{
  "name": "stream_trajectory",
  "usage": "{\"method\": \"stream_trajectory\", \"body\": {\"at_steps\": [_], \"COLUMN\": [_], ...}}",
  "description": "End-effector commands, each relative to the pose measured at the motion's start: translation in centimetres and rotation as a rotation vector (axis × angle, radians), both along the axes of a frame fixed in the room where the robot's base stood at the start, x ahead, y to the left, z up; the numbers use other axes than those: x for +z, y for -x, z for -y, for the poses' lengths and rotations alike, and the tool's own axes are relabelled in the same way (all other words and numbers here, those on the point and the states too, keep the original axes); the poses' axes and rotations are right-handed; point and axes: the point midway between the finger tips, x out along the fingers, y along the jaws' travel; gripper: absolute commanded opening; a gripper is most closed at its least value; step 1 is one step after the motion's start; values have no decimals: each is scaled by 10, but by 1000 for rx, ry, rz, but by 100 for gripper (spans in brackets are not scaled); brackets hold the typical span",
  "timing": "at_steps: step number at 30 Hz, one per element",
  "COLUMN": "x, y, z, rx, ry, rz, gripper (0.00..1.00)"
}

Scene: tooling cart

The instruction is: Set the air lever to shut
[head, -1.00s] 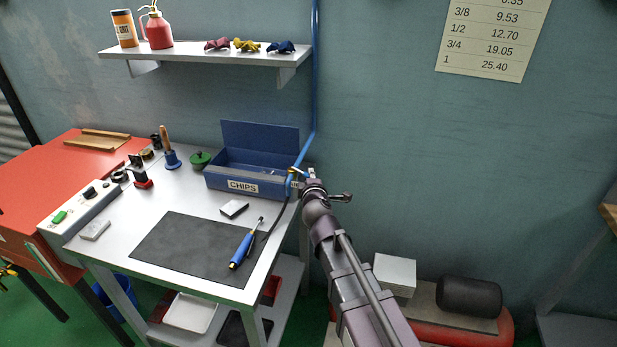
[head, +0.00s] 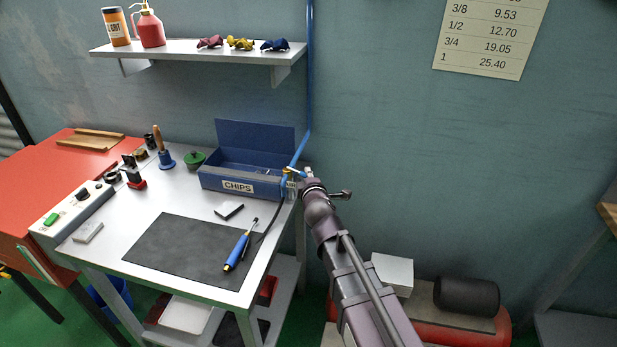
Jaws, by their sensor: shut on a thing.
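The air lever (head: 290,170) is a small yellow handle on the valve at the lower end of the blue air hose, by the right end of the blue chip box. My gripper (head: 302,174) reaches it from the right and is shut on it. The fingertips and much of the valve are small and partly hidden by my wrist, so the lever's exact angle is hard to tell.
The blue CHIPS box (head: 245,184) stands open close to the left of my gripper. A blue air hose (head: 309,90) runs down the wall above it. A blue-handled tool (head: 237,251) lies on the black mat (head: 165,245).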

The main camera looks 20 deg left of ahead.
Motion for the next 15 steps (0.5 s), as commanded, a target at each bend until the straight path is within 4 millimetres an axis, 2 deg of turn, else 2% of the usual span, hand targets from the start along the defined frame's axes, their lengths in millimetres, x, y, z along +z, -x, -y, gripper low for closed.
{"method": "stream_trajectory", "body": {"at_steps": [1,2,3,5,6,14,15], "x": [0,0,0,0,0,0,0], "y": [0,0,0,0,1,1,1], "z": [1,0,0,-1,-1,-2,-2], "rx": [-3,-2,-2,-1,0,2,3], "ry": [2,2,2,2,1,0,0], "rz": [-2,-1,-1,-1,0,-1,-1], "gripper": [0,24,35,53,57,57,45]}}
